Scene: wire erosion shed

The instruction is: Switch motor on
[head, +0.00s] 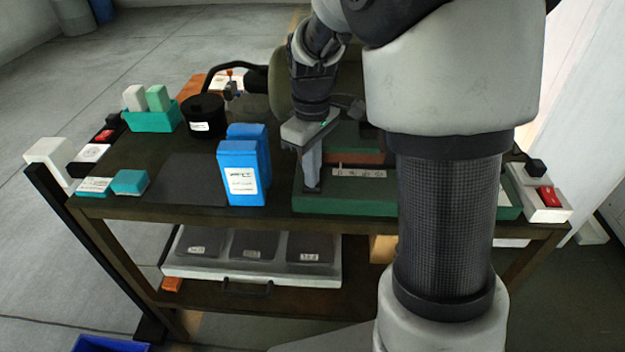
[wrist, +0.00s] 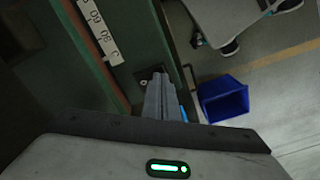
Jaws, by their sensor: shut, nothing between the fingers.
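My gripper (head: 311,184) points down at the front left part of a green machine base (head: 440,203); its fingers are together with nothing between them. In the wrist view the closed fingertips (wrist: 158,82) are at or just over a small dark plate (wrist: 144,74) with a light detail, perhaps a switch; they partly cover it. I cannot tell if they touch it. A white box with a red rocker switch (head: 546,196) is at the right end of the bench, apart from my gripper. No label readable here names the motor's switch.
A numbered white strip (head: 358,172) lies right of my gripper, also in the wrist view (wrist: 99,29). Blue boxes (head: 240,178) stand close on the left. A black round container (head: 204,115) and teal tray (head: 152,119) are farther back. A blue bin (wrist: 223,98) is on the floor.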

